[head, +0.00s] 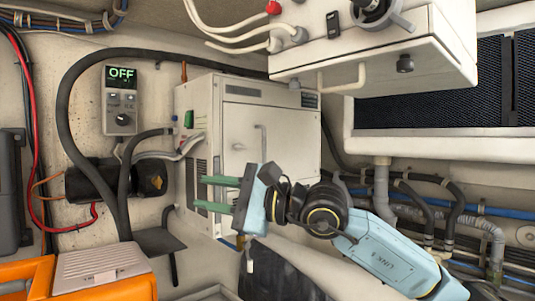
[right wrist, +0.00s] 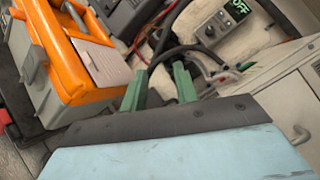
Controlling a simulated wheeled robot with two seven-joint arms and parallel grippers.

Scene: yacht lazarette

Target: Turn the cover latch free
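The cream metal box (head: 290,130) stands against the wall in the middle of the head view. Its front cover carries a small latch-like fitting (head: 238,146) and a slim upright handle (head: 263,142); I cannot tell which is the cover latch, nor how far it is turned. My right gripper (head: 208,193) is in front of the box's lower left side, its green fingers pointing left, apart and empty. In the right wrist view the two fingers (right wrist: 158,84) also stand apart with nothing between them. My left gripper is in neither view.
A wall controller (head: 121,100) reads OFF. Black hoses (head: 66,120) loop beside it. An orange toolbox (head: 75,283) sits at lower left. A larger cream cabinet (head: 375,50) overhangs at upper right. Pipes and hoses (head: 381,185) run along the right.

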